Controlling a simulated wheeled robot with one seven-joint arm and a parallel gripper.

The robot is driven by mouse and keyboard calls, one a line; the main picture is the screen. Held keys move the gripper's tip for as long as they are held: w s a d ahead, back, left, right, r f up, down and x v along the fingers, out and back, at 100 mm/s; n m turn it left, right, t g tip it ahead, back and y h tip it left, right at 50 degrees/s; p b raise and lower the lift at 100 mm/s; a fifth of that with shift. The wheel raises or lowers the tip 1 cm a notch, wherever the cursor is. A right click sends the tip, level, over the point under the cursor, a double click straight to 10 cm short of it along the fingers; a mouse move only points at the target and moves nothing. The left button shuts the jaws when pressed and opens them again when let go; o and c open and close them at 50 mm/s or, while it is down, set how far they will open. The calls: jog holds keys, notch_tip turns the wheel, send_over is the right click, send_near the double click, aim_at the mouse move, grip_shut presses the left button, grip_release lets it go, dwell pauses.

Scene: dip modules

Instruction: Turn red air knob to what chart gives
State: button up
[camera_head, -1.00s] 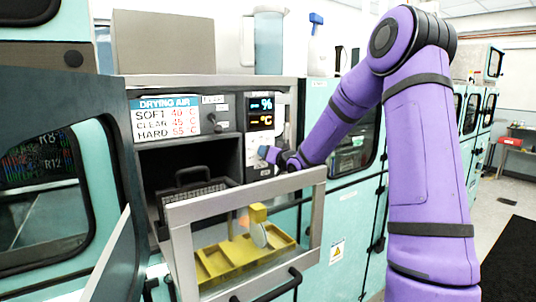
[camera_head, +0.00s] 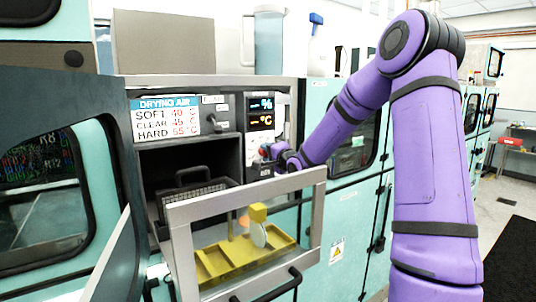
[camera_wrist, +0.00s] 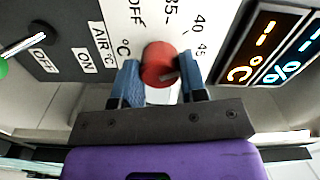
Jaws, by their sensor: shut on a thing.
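The red air knob (camera_wrist: 160,64) sits on the white dial panel in the wrist view, beside printed marks OFF, 35, 40 and 45. A small grey mark shows on its lower right face. My gripper (camera_wrist: 161,78) has its two blue fingers on either side of the knob, shut on it. The drying air chart (camera_head: 166,119) reads SOFT 40, CLEAR 45 and HARD 55 °C. The display (camera_head: 261,113) shows a % row above a °C row.
A glass-fronted door (camera_head: 316,205) stands open below the panel, close under my wrist. Behind its glass is a yellow tray (camera_head: 215,262) with a yellow holder and a pale round piece. A black-handled basket (camera_head: 193,183) sits in the opening. A lever (camera_wrist: 25,45) shows left of the knob.

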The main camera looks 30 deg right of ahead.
jog(key=m, duration=0.5)
jog(key=shift+m, duration=0.3)
dwell(0.4)
jog(key=o, duration=0.9)
jog(key=shift+o, duration=0.2)
jog(key=s, duration=1.1)
jog(key=shift+d, duration=0.2)
